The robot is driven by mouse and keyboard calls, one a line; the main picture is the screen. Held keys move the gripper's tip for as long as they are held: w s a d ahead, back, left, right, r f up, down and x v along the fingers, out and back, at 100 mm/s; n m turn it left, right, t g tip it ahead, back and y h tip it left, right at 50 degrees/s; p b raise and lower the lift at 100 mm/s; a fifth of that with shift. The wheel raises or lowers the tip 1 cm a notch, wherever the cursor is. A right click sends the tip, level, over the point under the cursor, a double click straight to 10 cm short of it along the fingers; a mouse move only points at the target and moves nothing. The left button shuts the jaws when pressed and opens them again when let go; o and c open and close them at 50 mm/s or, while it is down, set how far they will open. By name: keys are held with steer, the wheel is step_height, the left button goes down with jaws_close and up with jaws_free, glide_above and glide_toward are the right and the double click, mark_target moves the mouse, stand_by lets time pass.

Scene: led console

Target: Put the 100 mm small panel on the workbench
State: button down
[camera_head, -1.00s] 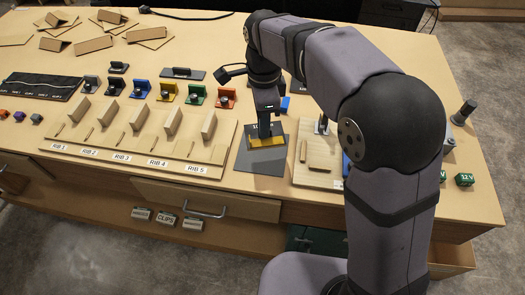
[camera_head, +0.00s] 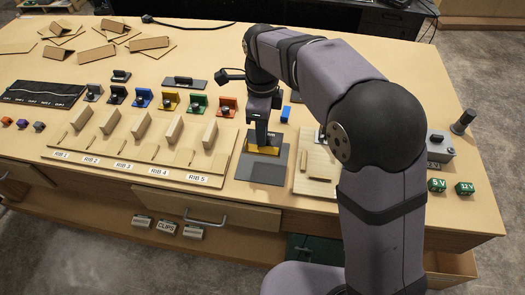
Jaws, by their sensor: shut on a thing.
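My gripper (camera_head: 263,142) points down over a dark grey mat (camera_head: 245,170) to the right of the rib board. It is shut on a yellow-tan piece (camera_head: 265,150), which I take to be the small panel. Its size cannot be read, and the fingers hide part of it. A darker square patch shows on the mat below it; I cannot tell if the piece touches the mat. The workbench (camera_head: 95,195) is a light wooden top.
The rib board (camera_head: 140,172) with several upright ribs lies left. Coloured brackets stand behind it. A pale board (camera_head: 315,172) lies close on the right, partly behind my arm. A blue block (camera_head: 285,114) is behind right. Green 5 V and 12 V blocks (camera_head: 464,188) sit far right.

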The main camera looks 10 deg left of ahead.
steer(key=shift+f+p, duration=0.9)
steer(key=shift+f, duration=2.85)
steer(key=shift+f, duration=0.15)
steer(key=c, duration=1.8)
jaws_free()
steer(key=shift+o, duration=0.2)
step_height(320, 180, up, 12)
steer(key=shift+r+b, duration=0.2)
steer(key=shift+b, duration=0.9)
steer(key=shift+d, duration=0.1)
